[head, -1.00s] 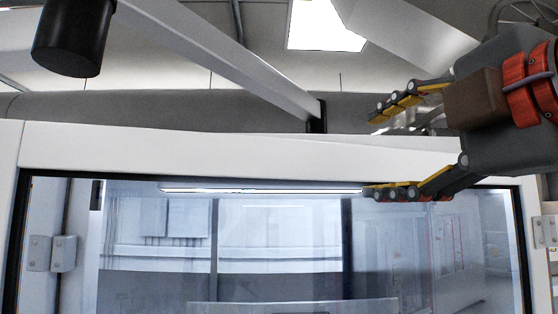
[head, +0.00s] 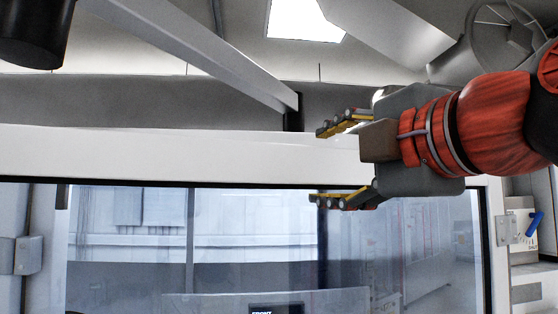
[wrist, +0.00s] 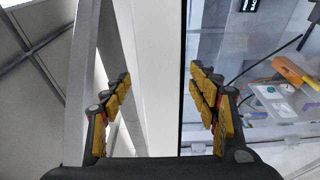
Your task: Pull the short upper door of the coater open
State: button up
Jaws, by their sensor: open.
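The coater's glazed front fills the lower part of the head view. A white bar (head: 200,152) runs along the top of its large dark-edged window (head: 250,225). My gripper (head: 319,165) comes in from the right, open and empty, with one finger near the bar's upper edge and the other below its lower edge. In the wrist view the white bar (wrist: 157,90) lies between my open gripper's fingers (wrist: 160,82), and I see no clear contact. I cannot make out a handle on the upper door, nor whether it stands ajar.
A hinge-like bracket (head: 28,255) sits at the left edge, and another (head: 516,229) at the right. A blue lever (head: 535,223) is on equipment beyond it. A grey slanting beam (head: 200,50) and a black cylinder (head: 35,35) are overhead. An orange object (wrist: 290,72) shows through the glass.

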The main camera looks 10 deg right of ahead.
jog(key=shift+c, duration=0.2)
jog(key=c, duration=1.5)
grip_shut()
